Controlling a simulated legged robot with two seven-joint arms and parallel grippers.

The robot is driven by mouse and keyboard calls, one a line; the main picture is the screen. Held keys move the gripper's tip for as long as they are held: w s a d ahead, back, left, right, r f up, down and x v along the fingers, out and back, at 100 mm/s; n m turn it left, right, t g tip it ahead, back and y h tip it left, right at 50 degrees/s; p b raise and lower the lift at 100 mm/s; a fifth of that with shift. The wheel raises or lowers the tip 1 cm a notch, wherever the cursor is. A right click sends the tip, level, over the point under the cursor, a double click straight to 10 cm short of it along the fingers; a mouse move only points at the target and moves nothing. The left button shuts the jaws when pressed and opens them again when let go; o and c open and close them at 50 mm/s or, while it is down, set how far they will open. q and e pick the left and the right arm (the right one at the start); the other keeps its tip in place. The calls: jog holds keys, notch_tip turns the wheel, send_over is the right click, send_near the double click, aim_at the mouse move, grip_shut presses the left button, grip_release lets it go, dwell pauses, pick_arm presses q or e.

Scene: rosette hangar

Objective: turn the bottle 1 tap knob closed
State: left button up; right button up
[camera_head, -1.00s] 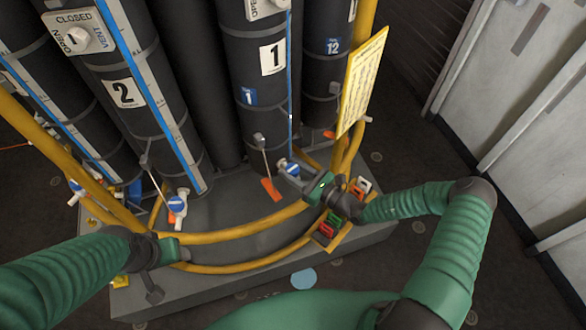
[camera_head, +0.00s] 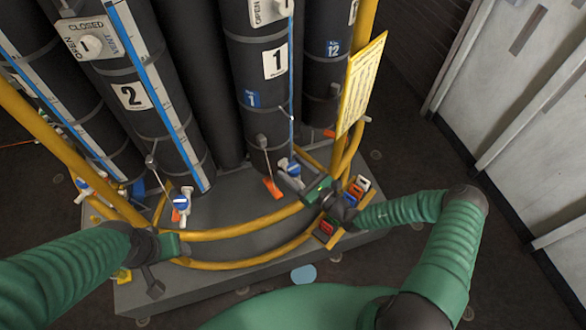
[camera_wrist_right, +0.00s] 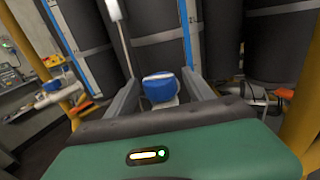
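Bottle 1 (camera_head: 264,110) is a tall black cylinder with a white "1" label. Its tap knob (camera_head: 290,166) is blue and white, low at the bottle's foot. My right gripper (camera_head: 299,183) is beside the knob at its lower right. In the right wrist view the blue knob (camera_wrist_right: 160,88) lies between the two grey fingers, which are spread apart; gaps seem to show on both sides. I cannot tell any contact. My left gripper (camera_head: 172,246) is at the yellow rail, left of the base; its fingers are not clear.
Yellow curved rails (camera_head: 250,224) run in front of the bottles, close to both arms. Bottle 2 (camera_head: 143,120) stands left, with its own blue tap (camera_head: 181,201). A yellow sign (camera_head: 361,84) stands right of bottle 1. Colored clips (camera_head: 358,186) sit near my right wrist.

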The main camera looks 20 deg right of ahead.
jog(key=shift+d, duration=0.1)
jog(key=shift+d, duration=0.1)
jog(key=b+v, duration=0.4)
jog(key=v, duration=1.2)
jog(key=shift+s+d+b, duration=0.15)
jog(key=shift+s+b, duration=0.15)
